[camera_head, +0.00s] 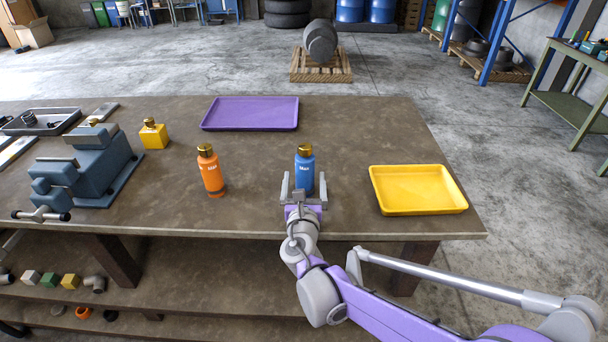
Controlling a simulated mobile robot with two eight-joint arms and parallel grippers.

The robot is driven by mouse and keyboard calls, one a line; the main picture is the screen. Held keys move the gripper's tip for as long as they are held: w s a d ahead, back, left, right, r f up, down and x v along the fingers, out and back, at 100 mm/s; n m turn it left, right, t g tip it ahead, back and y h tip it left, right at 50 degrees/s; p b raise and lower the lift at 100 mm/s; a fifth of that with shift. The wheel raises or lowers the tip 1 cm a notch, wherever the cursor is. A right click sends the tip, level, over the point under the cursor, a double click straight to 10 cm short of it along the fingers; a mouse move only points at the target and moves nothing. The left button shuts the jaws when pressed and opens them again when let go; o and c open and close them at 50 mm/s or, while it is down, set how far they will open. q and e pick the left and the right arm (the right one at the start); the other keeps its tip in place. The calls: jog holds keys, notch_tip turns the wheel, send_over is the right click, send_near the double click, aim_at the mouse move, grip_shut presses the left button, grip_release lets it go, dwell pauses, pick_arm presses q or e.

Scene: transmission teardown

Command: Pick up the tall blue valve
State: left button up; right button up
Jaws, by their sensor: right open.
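The tall blue valve (305,166) is a blue cylinder with a gold cap and a white label. It stands upright on the brown table (330,130), near the front edge. My right gripper (304,184) is open at the near side of the blue valve. Its two fingers point away from me, one at each side of the valve's lower part, which they partly hide. I cannot tell whether a finger touches it. My left gripper is not in view.
A tall orange valve (211,172) stands left of the blue one, and a short yellow one (154,134) farther left. A blue-grey vise (90,168) sits at the left. A purple tray (250,114) lies behind and a yellow tray (417,190) at right.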

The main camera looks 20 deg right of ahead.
jog(key=x, duration=0.5)
jog(key=shift+w+d+f, duration=0.15)
jog(key=shift+w+f, duration=0.15)
jog(key=shift+w, duration=0.05)
jog(key=shift+s, duration=0.1)
jog(key=shift+c, duration=0.2)
grip_shut()
